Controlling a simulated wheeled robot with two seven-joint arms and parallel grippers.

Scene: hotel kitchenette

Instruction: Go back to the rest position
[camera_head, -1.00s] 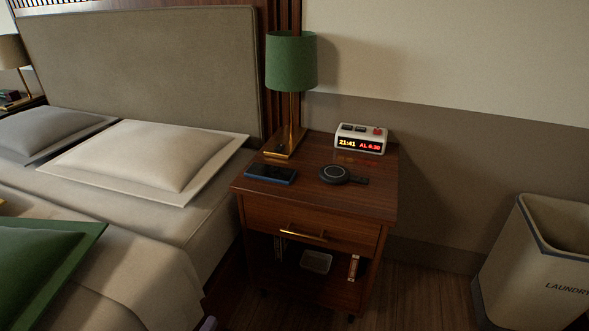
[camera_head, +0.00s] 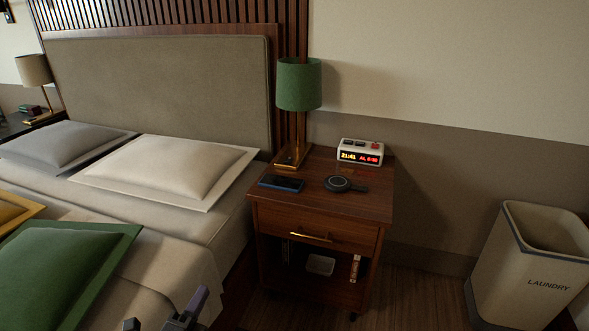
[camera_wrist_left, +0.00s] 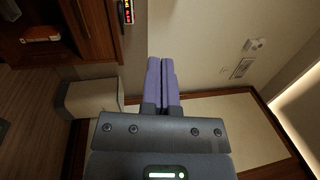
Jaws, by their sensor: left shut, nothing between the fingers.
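My left gripper (camera_wrist_left: 162,80) shows in the left wrist view with its two purple fingers together, shut and empty. In the head view only part of my left gripper (camera_head: 190,310) shows at the bottom edge, in front of the bed and below the nightstand. It touches nothing that I can see. My right gripper is not in view.
A wooden nightstand (camera_head: 318,233) holds a green lamp (camera_head: 299,85), a phone (camera_head: 281,183), a round black charger (camera_head: 338,184) and a clock (camera_head: 360,152). The bed (camera_head: 190,225) is at left, a laundry bin (camera_head: 520,275) at right. Floor between is clear.

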